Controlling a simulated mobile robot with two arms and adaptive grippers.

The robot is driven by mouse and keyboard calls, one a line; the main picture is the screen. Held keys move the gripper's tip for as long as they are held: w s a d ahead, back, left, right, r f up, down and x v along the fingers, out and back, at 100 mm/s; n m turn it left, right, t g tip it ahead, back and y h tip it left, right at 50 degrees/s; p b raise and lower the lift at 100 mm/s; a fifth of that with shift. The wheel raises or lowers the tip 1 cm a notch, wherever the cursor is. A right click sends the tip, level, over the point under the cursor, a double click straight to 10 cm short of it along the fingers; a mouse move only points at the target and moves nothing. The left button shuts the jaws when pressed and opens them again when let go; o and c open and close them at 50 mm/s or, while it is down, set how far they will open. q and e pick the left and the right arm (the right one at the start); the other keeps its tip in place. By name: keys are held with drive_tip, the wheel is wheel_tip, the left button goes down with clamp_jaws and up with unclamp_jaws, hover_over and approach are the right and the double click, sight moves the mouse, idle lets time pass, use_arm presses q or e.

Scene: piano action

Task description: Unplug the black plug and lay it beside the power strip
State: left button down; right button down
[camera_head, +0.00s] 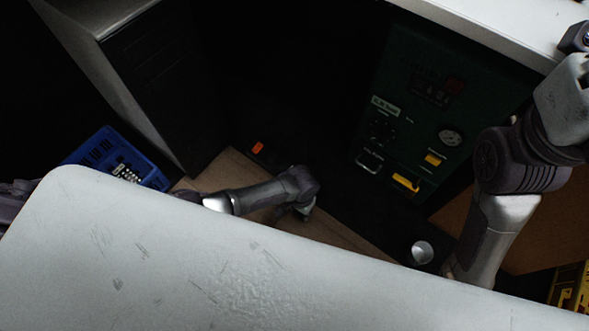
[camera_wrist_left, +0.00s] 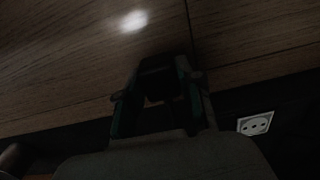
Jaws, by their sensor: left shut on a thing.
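My left gripper (camera_head: 303,211) reaches low over the brown wooden surface beyond the white top in the head view. The left wrist view shows its fingers (camera_wrist_left: 154,92) close up, shut on a small dark thing that fits the black plug; its outline is lost in the shadow. A pale socket face (camera_wrist_left: 255,123) with round holes shows right of the fingers in the left wrist view, apart from them. I cannot tell whether it belongs to the power strip. No whole power strip can be made out. My right gripper is hidden behind the white top.
The white top (camera_head: 180,250) fills the foreground. A blue crate (camera_head: 105,150) stands at left by a grey cabinet (camera_head: 150,75). A dark green panel (camera_head: 425,110) with yellow parts stands behind. A small orange thing (camera_head: 258,148) and a silvery round thing (camera_head: 422,252) lie near the arms.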

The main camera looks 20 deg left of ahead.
use_arm(q)
drive_tip(key=shift+f, duration=0.4)
drive_tip(key=c, duration=0.7)
unclamp_jaws()
drive_tip(key=shift+o, duration=0.2)
wheel_tip(320, 180, up, 6)
drive_tip(key=shift+r+b, duration=0.25)
drive_tip(key=shift+b, duration=0.05)
drive_tip(key=shift+r, duration=0.65)
